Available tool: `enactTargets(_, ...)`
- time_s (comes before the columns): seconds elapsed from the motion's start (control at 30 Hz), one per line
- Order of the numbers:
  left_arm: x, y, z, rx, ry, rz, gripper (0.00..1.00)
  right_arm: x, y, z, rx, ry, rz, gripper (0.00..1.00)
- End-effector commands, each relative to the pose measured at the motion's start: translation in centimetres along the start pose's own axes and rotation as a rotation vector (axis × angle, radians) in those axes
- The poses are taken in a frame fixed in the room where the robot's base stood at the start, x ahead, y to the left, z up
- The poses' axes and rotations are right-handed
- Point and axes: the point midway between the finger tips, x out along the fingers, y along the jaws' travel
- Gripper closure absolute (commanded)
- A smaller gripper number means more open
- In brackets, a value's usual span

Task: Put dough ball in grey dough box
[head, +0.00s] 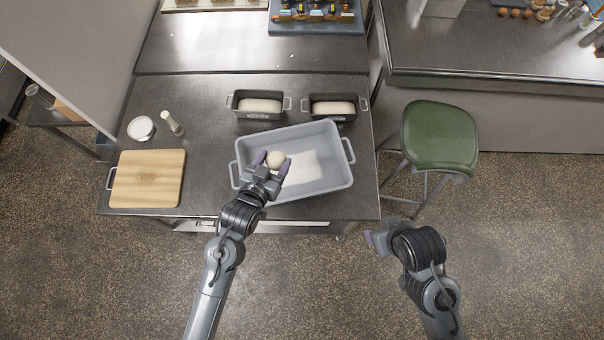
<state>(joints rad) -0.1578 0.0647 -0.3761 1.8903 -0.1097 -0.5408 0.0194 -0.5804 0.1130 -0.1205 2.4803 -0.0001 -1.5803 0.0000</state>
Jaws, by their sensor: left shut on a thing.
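The grey dough box (335,172) is a wide grey tub with a handle at each end, on the right part of the steel table. A pale flat patch (303,167) shows on its floor. My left gripper (273,161) is shut on the round, pale dough ball (276,159) and holds it over the left part of the box. I cannot tell how high the ball is above the box floor. My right gripper (376,240) is away from the table, over the floor in front; its fingers are too small and turned to read.
Two dark loaf tins (257,113) (333,108) with dough stand behind the box. A wooden board (147,178), a white bowl (141,128) and a pale shaker (172,123) are at the left. A green stool (440,138) stands right of the table.

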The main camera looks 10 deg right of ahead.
Motion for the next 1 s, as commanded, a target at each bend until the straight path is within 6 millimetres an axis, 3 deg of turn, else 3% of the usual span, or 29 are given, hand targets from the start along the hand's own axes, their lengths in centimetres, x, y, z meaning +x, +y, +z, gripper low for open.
enactTargets(0.03, 2.3, 1.4, 1.8, 0.020, 0.006, 0.045, 0.69, 2.9, -0.1, 0.9, -0.001, 0.000, 0.001, 0.41)
enactTargets(0.3, 8.7, 8.2, 4.0, 0.115, 0.006, 0.269, 0.69, 9.8, 0.0, 3.2, -0.009, -0.001, 0.008, 0.41)
enactTargets(0.5, 11.7, 11.9, 4.9, 0.168, 0.005, 0.397, 0.69, 14.0, -0.1, 4.5, -0.011, -0.001, 0.010, 0.41)
enactTargets(0.8, 13.6, 14.8, 5.6, 0.209, 0.002, 0.504, 0.69, 17.4, -0.3, 5.6, -0.008, 0.000, 0.007, 0.41)
enactTargets(1.0, 14.3, 14.3, 6.1, 0.218, -0.001, 0.526, 0.69, 17.9, -0.4, 5.7, -0.003, 0.000, 0.003, 0.41)
